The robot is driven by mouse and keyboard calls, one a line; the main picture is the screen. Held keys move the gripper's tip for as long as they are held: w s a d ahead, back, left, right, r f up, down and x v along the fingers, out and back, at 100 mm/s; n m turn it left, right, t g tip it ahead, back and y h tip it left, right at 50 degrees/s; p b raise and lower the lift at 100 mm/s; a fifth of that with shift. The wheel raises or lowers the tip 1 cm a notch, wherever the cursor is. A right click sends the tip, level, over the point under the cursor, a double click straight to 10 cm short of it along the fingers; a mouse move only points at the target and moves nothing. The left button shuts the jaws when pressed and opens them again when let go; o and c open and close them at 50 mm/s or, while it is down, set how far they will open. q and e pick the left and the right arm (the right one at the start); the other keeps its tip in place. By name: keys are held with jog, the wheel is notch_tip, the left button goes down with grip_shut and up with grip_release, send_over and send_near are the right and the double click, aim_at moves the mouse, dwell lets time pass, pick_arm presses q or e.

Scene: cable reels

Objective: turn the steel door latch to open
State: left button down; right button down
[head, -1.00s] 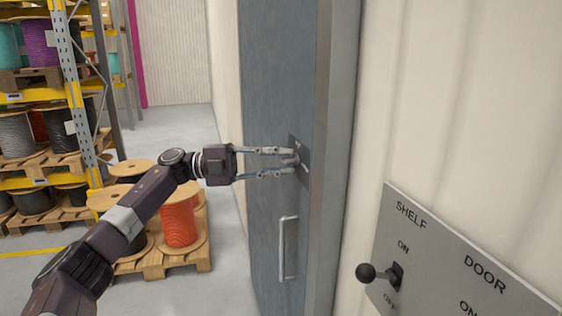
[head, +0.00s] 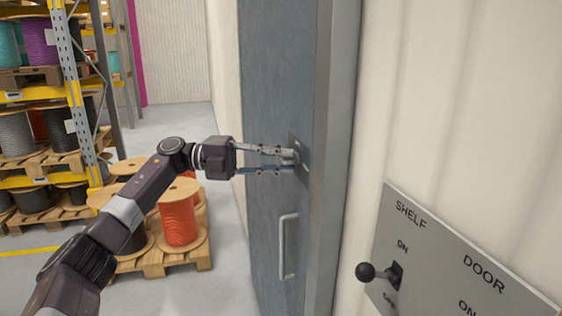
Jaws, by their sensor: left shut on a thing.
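The steel door latch (head: 297,156) sits on a dark plate on the blue-grey door (head: 275,85), near the door's right edge. My left gripper (head: 291,159) comes in from the left with its fingers closed around the latch's knob. The fingers partly hide the latch, so its exact turn is hard to tell. The door stands flush in its grey frame as far as I can see. My right gripper is not in view.
A vertical pull handle (head: 288,247) is on the door below the latch. A panel (head: 433,262) marked SHELF and DOOR, with a black-knobbed lever (head: 367,273), is on the right wall. Cable reels on a pallet (head: 165,263) and a shelf rack stand at left.

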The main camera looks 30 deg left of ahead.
pick_arm(q)
jog(key=c, duration=2)
grip_release()
jog(key=shift+c, duration=0.2)
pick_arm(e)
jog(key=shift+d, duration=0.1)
pick_arm(q)
jog(key=v, duration=1.2)
